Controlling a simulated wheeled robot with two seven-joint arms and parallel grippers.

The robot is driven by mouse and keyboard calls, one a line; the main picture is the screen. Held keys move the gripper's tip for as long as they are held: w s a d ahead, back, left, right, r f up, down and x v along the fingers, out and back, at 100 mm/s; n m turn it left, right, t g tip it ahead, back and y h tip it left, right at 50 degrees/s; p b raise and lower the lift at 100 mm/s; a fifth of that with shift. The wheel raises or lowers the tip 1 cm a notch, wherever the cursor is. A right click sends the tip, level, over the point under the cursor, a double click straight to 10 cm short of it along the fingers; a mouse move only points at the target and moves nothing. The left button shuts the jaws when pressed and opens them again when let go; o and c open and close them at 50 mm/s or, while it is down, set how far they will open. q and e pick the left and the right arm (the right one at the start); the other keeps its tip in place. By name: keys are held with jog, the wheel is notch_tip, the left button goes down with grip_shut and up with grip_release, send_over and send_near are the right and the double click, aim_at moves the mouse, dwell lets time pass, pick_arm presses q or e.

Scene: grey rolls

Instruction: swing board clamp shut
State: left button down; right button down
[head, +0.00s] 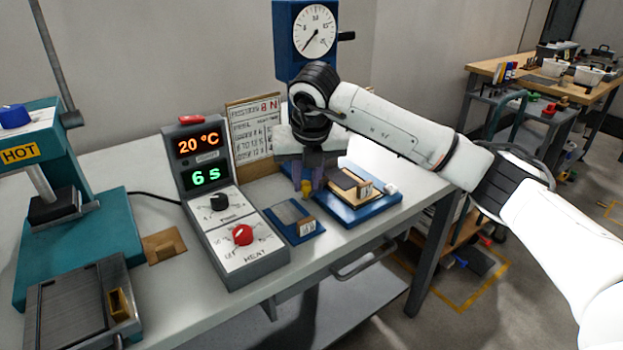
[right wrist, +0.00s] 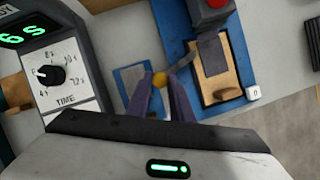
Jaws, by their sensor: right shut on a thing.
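My right gripper (head: 307,190) reaches down over the bench and is shut on a small yellow knob (right wrist: 159,79), which I take to be the board clamp's handle. The knob sits between the fingertips in the right wrist view. Beside the knob lies a small blue plate with a grey pad (head: 291,213). My left gripper is not in view.
A blue gauge stand (head: 291,65) rises behind my right gripper. A control box (head: 234,235) with two dials reads 20 °C and 6 s. A teal hot press (head: 90,205) stands at the left.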

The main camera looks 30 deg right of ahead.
jog(key=shift+w+a+m, duration=0.15)
jog(key=shift+w+m, duration=0.1)
jog(key=shift+m, duration=0.15)
dwell(0.3)
jog(key=c, duration=1.6)
grip_release()
jog(key=v, duration=1)
jog(key=shift+a+r, duration=0.2)
